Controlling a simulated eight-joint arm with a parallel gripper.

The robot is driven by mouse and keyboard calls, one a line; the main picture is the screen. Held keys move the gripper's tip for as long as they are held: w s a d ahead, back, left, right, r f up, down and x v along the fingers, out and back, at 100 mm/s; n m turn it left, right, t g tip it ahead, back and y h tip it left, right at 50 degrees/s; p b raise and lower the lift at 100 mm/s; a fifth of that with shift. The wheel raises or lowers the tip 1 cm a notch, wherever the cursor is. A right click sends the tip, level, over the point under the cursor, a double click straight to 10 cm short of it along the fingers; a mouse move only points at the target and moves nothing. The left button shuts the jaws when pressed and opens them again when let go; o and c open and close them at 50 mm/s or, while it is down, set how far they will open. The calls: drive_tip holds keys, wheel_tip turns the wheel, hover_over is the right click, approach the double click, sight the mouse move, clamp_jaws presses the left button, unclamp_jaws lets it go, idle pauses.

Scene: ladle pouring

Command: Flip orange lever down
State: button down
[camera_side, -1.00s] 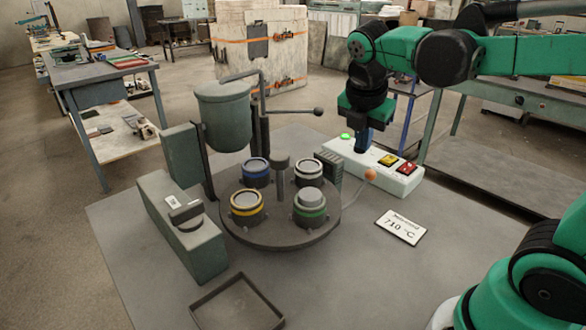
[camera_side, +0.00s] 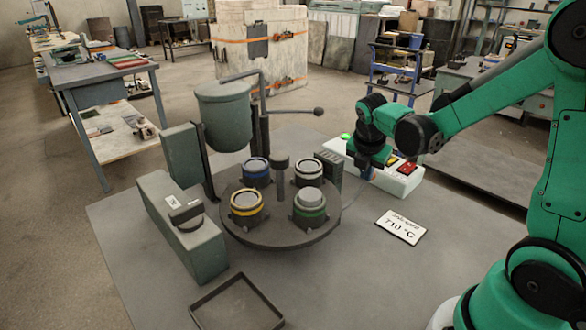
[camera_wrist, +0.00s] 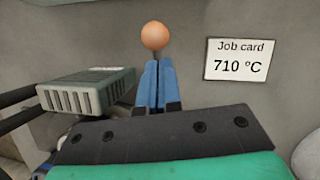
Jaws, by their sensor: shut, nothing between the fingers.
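The orange lever knob (camera_wrist: 154,36) shows in the wrist view as a round ball just beyond my fingertips, with a short bit of stem below it. The rest of the lever is hidden behind my fingers. In the side view the knob is hidden at my gripper. My gripper (camera_wrist: 155,66) has its two blue fingers pressed together with nothing between them, pointing at the knob. Whether the fingers touch the lever cannot be told. In the side view, my gripper (camera_side: 365,170) is low beside the grey finned box (camera_side: 330,170).
A turntable (camera_side: 285,238) with several banded cups stands left of the box, below a ladle pot (camera_side: 224,115). A job card (camera_side: 401,227) reading 710 °C lies in front on open table.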

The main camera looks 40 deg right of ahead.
drive_tip(key=shift+d+f, duration=0.1)
drive_tip(key=shift+d, duration=0.2)
drive_tip(key=shift+d+f, duration=0.5)
drive_tip(key=shift+f, duration=0.25)
